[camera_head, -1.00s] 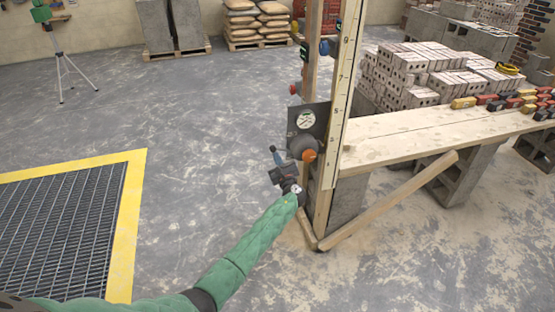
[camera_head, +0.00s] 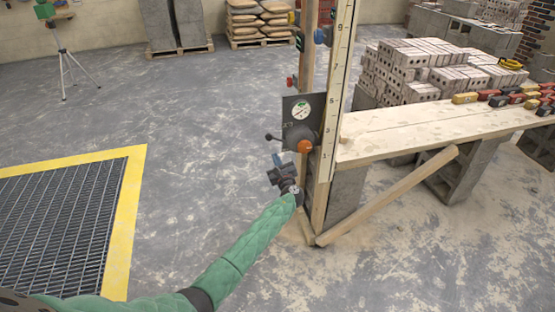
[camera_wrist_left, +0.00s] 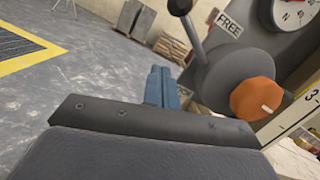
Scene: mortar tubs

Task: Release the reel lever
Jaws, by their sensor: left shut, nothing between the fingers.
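The reel lever (camera_head: 278,138) is a thin rod with a dark ball knob, sticking out left from the grey reel. In the left wrist view the lever (camera_wrist_left: 192,32) rises from the hub, its knob beside a "FREE" label (camera_wrist_left: 229,23). The reel (camera_wrist_left: 222,75) carries an orange hexagonal knob (camera_wrist_left: 257,98), which also shows in the head view (camera_head: 304,146). My left gripper (camera_head: 278,160) is just below the lever, apart from it. Its blue fingers (camera_wrist_left: 161,87) are shut and empty. My right gripper is not in view.
The reel's plate with a round dial (camera_head: 301,110) is mounted by a wooden post and a numbered scale board (camera_head: 338,90). A plank bench (camera_head: 430,132) with a diagonal brace (camera_head: 390,195) stands to the right. Floor to the left is clear up to a yellow-edged grate (camera_head: 128,215).

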